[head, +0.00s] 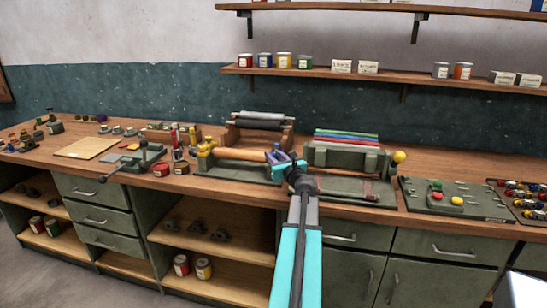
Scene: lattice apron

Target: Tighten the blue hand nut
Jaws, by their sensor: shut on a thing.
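The blue hand nut (274,156) is at the right end of a wooden roller (242,154) on a green bench fixture. My gripper (284,164), with cyan fingers, reaches in from the lower front and is shut on the blue hand nut. The fingers and wrist hide part of the nut and the fixture's right end. Whether the nut sits flush against the fixture cannot be told at this size. A yellow knob (205,149) is at the left end of the same fixture.
Right of my gripper stands a green box (345,156) with coloured rods and a yellow ball handle (398,157). A green panel with coloured knobs (455,199) lies further right. A shelf (300,72) hangs behind.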

